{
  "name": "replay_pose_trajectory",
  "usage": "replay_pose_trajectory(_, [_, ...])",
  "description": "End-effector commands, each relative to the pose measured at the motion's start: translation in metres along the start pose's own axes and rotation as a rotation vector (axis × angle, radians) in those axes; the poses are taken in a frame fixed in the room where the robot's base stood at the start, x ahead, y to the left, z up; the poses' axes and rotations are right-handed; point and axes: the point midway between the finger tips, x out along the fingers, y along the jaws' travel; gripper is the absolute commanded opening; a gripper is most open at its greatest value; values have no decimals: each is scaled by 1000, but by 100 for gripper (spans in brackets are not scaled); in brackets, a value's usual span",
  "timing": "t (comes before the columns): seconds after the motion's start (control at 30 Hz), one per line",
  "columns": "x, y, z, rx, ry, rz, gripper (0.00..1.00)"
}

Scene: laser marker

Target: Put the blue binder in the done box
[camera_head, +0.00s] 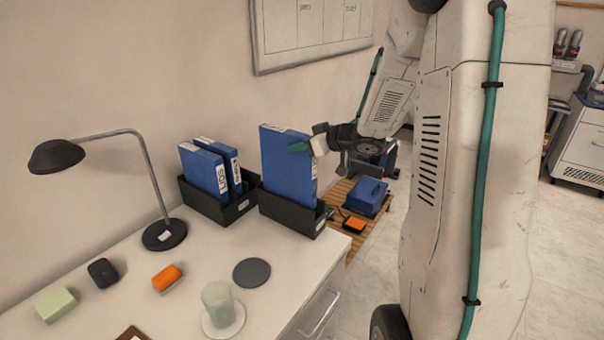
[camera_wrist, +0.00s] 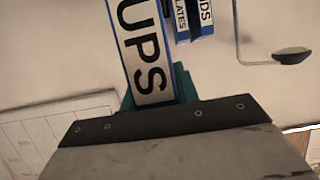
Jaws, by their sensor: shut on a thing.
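My gripper (camera_head: 309,146) is shut on a blue binder (camera_head: 282,160), which stands upright in or just above the right black box (camera_head: 291,214). Its bottom is hidden by the box wall, so I cannot tell if it touches the floor of the box. In the wrist view the held binder's spine (camera_wrist: 146,52) reads "UPS" between the green fingertips. The left black box (camera_head: 217,207) holds two blue binders (camera_head: 203,170) upright. The box labels are too small to read, so I cannot tell which is the done box.
A black desk lamp (camera_head: 164,234), a orange stapler-like item (camera_head: 167,277), a dark round coaster (camera_head: 252,272) and a glass (camera_head: 218,303) stand on the white desk (camera_head: 190,310). A blue case (camera_head: 366,197) lies on a wooden surface beyond the desk's right edge.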

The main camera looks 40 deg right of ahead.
Motion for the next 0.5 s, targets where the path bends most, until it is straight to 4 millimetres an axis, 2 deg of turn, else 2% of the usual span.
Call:
replay_pose_trajectory(0.1, [9, 0, 23, 4, -1, 0, 0])
replay_pose_trajectory(0.33, [16, 2, 42, 3, 0, 2, 0])
replay_pose_trajectory(0.5, [26, 2, 66, 3, 0, 3, 0])
